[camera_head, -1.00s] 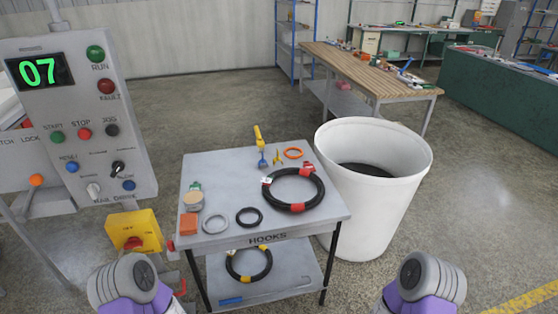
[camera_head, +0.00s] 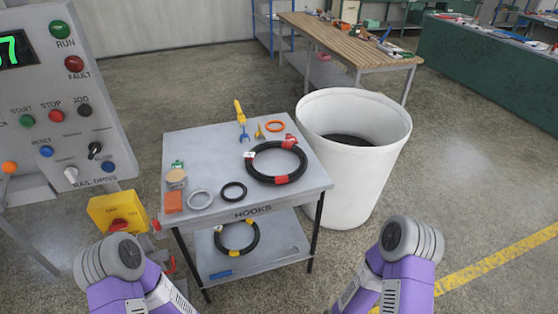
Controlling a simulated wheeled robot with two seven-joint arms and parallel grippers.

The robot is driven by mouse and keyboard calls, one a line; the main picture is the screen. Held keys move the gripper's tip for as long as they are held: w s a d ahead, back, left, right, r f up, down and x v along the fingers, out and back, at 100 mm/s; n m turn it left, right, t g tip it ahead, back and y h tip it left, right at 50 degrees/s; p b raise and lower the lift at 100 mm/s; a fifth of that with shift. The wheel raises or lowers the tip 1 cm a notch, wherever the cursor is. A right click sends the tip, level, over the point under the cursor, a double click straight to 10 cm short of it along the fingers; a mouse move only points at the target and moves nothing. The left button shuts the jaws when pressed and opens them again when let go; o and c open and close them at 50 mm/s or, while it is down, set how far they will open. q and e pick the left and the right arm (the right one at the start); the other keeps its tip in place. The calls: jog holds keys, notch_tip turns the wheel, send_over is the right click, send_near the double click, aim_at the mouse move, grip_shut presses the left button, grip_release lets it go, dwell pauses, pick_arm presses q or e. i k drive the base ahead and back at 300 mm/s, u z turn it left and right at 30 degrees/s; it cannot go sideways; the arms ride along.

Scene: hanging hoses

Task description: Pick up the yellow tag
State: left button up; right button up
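A small yellow piece (camera_head: 258,131) lies near the back of the grey cart top (camera_head: 215,138), between a yellow-handled blue tool (camera_head: 240,115) and an orange ring (camera_head: 275,126). It may be the yellow tag, but it is too small to tell. A black hose coil with yellow bands (camera_head: 256,239) is on the lower shelf. My two arms show at the bottom, left and right, in front of the cart. Neither gripper is in view.
A black coil with red bands (camera_head: 250,166), a grey ring (camera_head: 200,199), a black ring (camera_head: 233,191) and an orange block (camera_head: 173,202) lie on the cart. A white bin (camera_head: 350,185) stands right of it. A control panel (camera_head: 60,120) stands left. Open floor lies to the right.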

aim_at(259, 133)
jog(key=z, duration=1.55)
jog(key=i, duration=3.35)
jog(key=u, duration=4.45)
